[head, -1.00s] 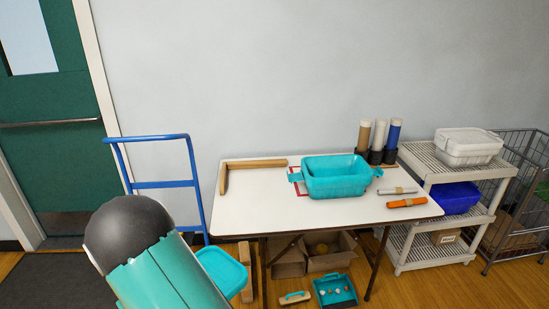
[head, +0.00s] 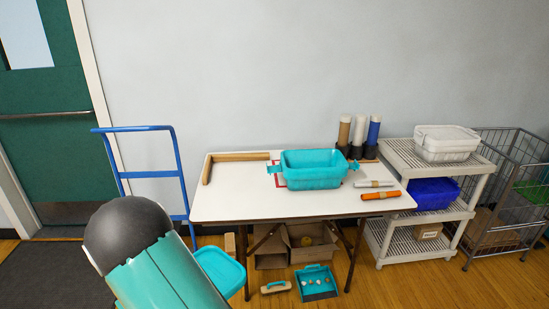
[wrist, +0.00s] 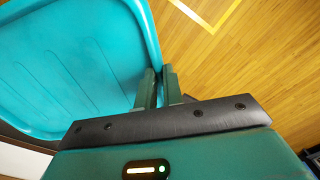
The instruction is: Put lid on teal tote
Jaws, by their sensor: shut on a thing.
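The teal tote (head: 313,170) stands open and upright on the white folding table, partly over a red taped outline. Its inside looks empty from here. The teal lid (head: 221,268) is in front of the table's left end, partly hidden by my arm in the head view. In the wrist view the lid (wrist: 75,65) fills the upper left, and my gripper (wrist: 158,75) is shut on its edge. My gripper's fingers are hidden behind my arm in the head view.
The table (head: 240,207) also bears a wooden corner piece (head: 240,157), rolls (head: 380,194) and upright tubes (head: 359,135). A blue cart (head: 150,174) stands left, a shelf (head: 392,150) right. Boxes (head: 307,250) and a teal caddy (head: 315,284) are below.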

